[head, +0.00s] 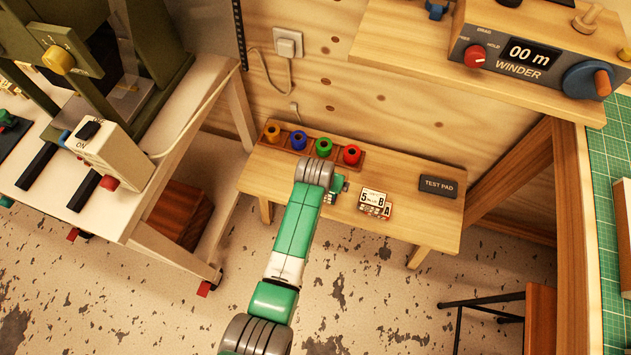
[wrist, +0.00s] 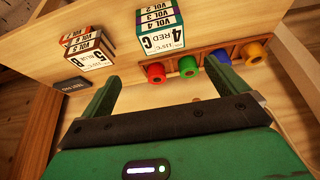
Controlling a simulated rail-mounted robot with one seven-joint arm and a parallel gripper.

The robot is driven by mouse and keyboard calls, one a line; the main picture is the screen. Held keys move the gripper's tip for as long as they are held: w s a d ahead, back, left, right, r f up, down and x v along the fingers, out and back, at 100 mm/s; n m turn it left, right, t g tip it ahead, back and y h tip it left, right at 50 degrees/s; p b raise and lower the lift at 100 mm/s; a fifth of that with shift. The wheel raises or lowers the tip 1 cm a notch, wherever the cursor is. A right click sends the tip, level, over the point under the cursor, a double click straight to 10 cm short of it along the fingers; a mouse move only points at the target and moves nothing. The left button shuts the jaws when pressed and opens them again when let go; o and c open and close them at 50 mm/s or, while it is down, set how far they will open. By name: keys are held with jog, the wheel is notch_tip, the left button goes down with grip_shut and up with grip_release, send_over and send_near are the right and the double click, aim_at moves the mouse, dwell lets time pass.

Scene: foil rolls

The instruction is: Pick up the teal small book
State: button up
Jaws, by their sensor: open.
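A wooden rack (head: 288,146) with orange, blue, green and red rolls lies along the bench's (head: 420,220) back left. A dark TEST PAD (head: 438,186) lies at the right. A shelf with the winder (head: 530,55) overhangs at upper right. A white machine table (head: 150,190) stands left.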

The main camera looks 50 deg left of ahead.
jog(key=b+x, duration=0.2)
jog(key=x, duration=0.1)
jog(key=s+b+x, duration=0.1)
jog(key=b+x, duration=0.1)
jog(key=x, duration=0.1)
jog(key=s+f+b+x, duration=0.1)
jog(key=b+x, duration=0.1)
jog(key=x, duration=0.1)
jog(key=shift+w+f, duration=0.15)
jog(key=shift+f, duration=0.15)
jog(key=shift+r, duration=0.1)
jog(key=c, duration=1.1)
jog(key=shift+r, duration=0.15)
